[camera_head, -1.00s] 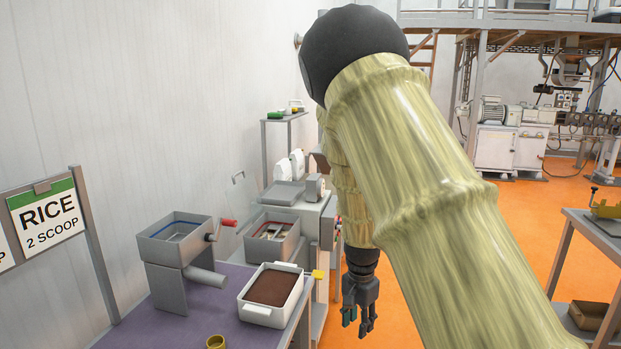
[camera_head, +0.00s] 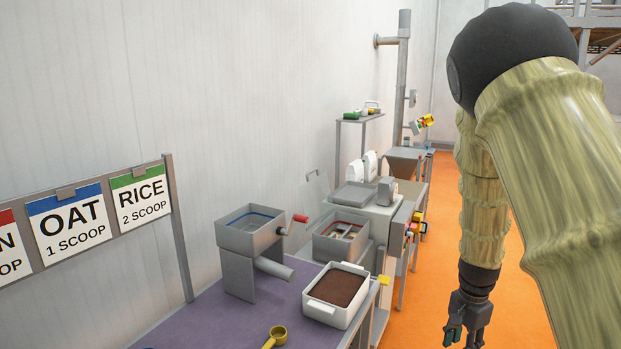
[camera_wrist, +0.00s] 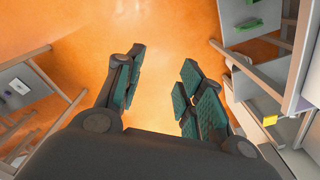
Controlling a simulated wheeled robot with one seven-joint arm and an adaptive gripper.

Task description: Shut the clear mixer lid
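The mixer (camera_head: 323,247) is a grey open-topped box with a red line and paddles inside, on the far part of the bench. Its clear lid (camera_head: 313,196) looks like a faint see-through panel standing raised behind the box, with a small grey handle on its top edge. My gripper (camera_head: 465,337) hangs pointing down over the orange floor, right of the bench and well apart from the lid. In the wrist view my gripper (camera_wrist: 155,88) has its fingers spread with only floor between them. The lid cannot be made out in the wrist view.
A white tub of brown material (camera_head: 339,288) and a grey crank hopper (camera_head: 250,236) stand nearer on the purple bench. A yellow scoop (camera_head: 275,337) lies at the front. The orange floor (camera_head: 415,318) between bench and arm is clear.

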